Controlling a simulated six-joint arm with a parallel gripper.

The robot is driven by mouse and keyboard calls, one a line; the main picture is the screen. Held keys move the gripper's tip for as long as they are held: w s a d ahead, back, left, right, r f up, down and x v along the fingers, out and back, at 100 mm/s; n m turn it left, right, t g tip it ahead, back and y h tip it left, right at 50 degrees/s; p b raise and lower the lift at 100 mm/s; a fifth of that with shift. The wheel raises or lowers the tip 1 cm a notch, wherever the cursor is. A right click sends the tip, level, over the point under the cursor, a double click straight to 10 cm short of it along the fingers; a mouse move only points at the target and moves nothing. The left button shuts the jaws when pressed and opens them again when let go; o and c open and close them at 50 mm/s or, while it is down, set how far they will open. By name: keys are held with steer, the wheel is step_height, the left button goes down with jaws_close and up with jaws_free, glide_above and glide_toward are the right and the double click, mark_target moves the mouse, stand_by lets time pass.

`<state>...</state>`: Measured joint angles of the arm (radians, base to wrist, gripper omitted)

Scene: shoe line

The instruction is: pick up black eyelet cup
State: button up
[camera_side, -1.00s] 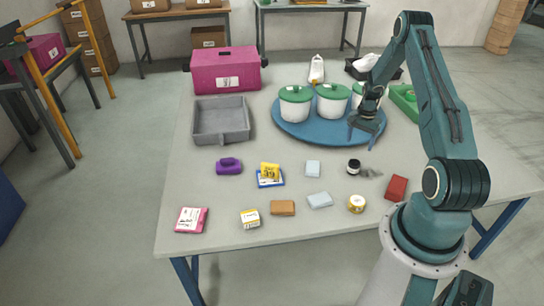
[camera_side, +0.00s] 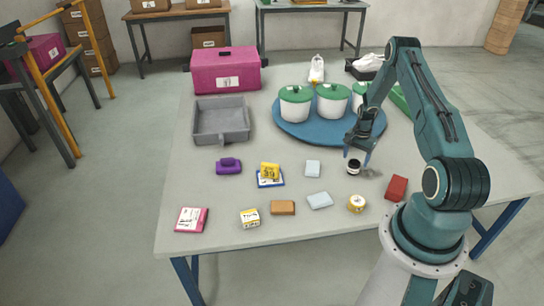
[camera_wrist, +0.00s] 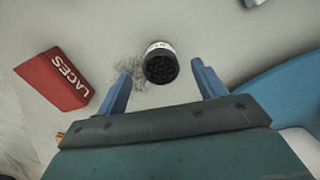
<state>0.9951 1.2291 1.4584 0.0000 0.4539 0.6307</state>
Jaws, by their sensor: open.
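The black eyelet cup (camera_side: 353,167) is a small dark cup with a pale band, standing on the grey table. In the wrist view the cup (camera_wrist: 160,64) shows its dark, dotted top, just beyond and between the finger ends. My gripper (camera_side: 358,156) is open and close to the cup in the side view. In the wrist view its two blue fingers (camera_wrist: 160,80) stand apart with nothing between them. I cannot tell whether a finger touches the cup.
A red LACES box (camera_wrist: 54,80) lies beside a dark smudge. A blue round tray (camera_side: 290,129) holds white pots with green lids. A grey bin (camera_side: 221,121) stands left.

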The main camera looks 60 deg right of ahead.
mark_target(355, 162)
steer(key=shift+d+f, duration=0.15)
steer(key=shift+f, duration=2.4)
steer(key=c, duration=1.1)
steer(key=shift+c, duration=0.2)
steer(key=shift+r, duration=0.2)
step_height(355, 162, up, 20)
steer(key=shift+f, duration=0.15)
